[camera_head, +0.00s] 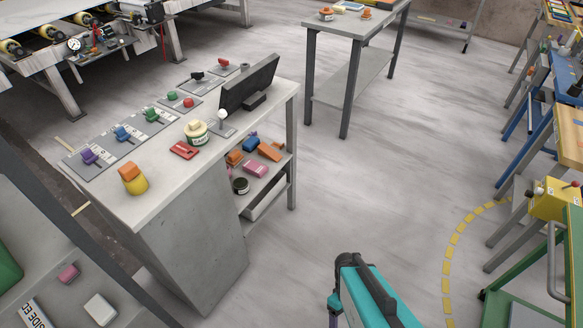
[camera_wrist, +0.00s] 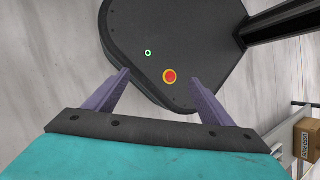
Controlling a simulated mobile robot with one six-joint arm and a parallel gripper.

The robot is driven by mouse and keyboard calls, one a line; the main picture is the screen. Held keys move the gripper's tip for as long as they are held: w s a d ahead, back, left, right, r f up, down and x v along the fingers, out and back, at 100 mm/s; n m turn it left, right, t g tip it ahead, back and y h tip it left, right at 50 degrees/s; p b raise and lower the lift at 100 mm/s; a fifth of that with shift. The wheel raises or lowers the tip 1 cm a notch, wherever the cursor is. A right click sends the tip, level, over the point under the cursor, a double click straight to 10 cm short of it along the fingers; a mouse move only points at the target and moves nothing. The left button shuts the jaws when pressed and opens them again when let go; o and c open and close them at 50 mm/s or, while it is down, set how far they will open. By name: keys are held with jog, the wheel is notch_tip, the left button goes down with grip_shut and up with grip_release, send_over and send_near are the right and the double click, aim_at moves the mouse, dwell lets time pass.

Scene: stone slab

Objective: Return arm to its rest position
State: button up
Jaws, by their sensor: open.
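My gripper (camera_wrist: 160,76) shows in the wrist view with its two purple fingers spread apart and nothing between them. It points down over my own dark base, which carries a red button on a yellow ring. In the head view, the teal end of my arm is at the bottom, right of the middle, over the floor. It is apart from the control desk and from the tables. The fingertips are not clear in that view.
A control desk (camera_head: 160,205) with coloured levers, a dark screen (camera_head: 249,83) and a yellow-orange object (camera_head: 133,179) stands left. A small table (camera_head: 345,22) is at the back. Green and blue benches line the right. The floor between is clear. A cardboard box (camera_wrist: 306,139) shows in the wrist view.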

jog(key=m, duration=0.5)
jog(key=a+m, duration=0.1)
jog(key=m, duration=0.2)
jog(key=shift+w+t+y, duration=0.15)
jog(key=shift+t+y, duration=0.15)
